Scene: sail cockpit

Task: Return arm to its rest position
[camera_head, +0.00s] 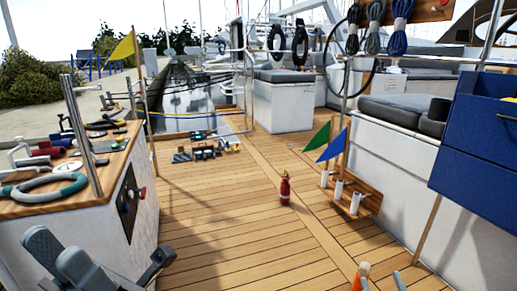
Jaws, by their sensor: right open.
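My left gripper (115,264) shows as grey parts at the lower left, in front of the white console (85,240). Most of its arm is cut off by the frame, and whether its jaws are apart is unclear. My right gripper (382,281) barely shows at the bottom edge, right of centre, as slim grey tips above the deck (240,235). It is open. A small orange object (362,268) with a pale band appears beside these tips; whether they touch cannot be told.
A red bottle-like object (285,190) stands mid-deck. Blue and green flags (328,147) rise by a wooden rack with white tubes (355,203). A blue box (470,140) is at right. A ring (43,187) lies on the console.

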